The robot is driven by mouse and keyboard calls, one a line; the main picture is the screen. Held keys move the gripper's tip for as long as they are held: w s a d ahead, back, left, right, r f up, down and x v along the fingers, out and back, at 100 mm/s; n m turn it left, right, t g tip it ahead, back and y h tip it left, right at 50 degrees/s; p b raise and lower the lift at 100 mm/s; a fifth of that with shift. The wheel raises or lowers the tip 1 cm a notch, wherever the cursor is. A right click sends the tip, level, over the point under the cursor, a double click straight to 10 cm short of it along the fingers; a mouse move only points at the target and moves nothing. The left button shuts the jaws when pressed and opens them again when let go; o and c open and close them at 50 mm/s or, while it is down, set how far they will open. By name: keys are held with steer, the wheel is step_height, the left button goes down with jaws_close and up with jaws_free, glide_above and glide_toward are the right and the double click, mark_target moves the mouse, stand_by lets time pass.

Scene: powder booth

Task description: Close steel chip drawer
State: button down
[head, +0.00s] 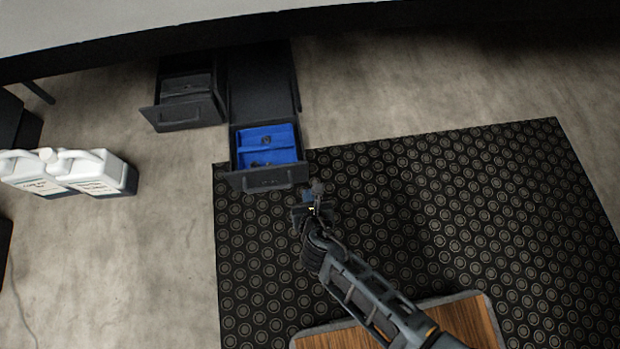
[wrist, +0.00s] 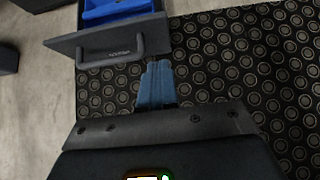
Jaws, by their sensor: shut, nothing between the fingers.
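The open drawer with a blue insert is the likely chip drawer; its dark front (head: 269,178) has a bar handle, and I cannot read its label. The blue insert (head: 268,145) holds a few small dark pieces. In the wrist view the drawer front (wrist: 112,38) is at the upper left, with the handle (wrist: 110,50) facing me. My gripper (head: 315,188) is at the drawer's lower right corner in the head view, its fingers shut and empty. In the wrist view the blue fingertips (wrist: 157,82) lie just right of and below the front; I cannot tell whether they touch it.
A second dark drawer (head: 186,112) stands open to the left. White jugs (head: 92,172) stand at the far left. A patterned black mat (head: 430,200) covers the floor at the right. A dark edge of a worktop (head: 350,22) runs above the drawers.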

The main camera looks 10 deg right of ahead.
mark_target(302, 166)
steer(key=shift+w+r+b+x, duration=0.35)
steer(key=shift+b+x, duration=0.55)
steer(key=shift+x, duration=0.9)
steer(key=shift+w+r+b+x, duration=0.3)
steer(key=shift+b+x, duration=0.6)
steer(key=shift+x, duration=0.9)
steer(key=shift+w+r+b+x, duration=0.3)
steer(key=shift+b+x, duration=0.6)
steer(key=shift+x, duration=0.9)
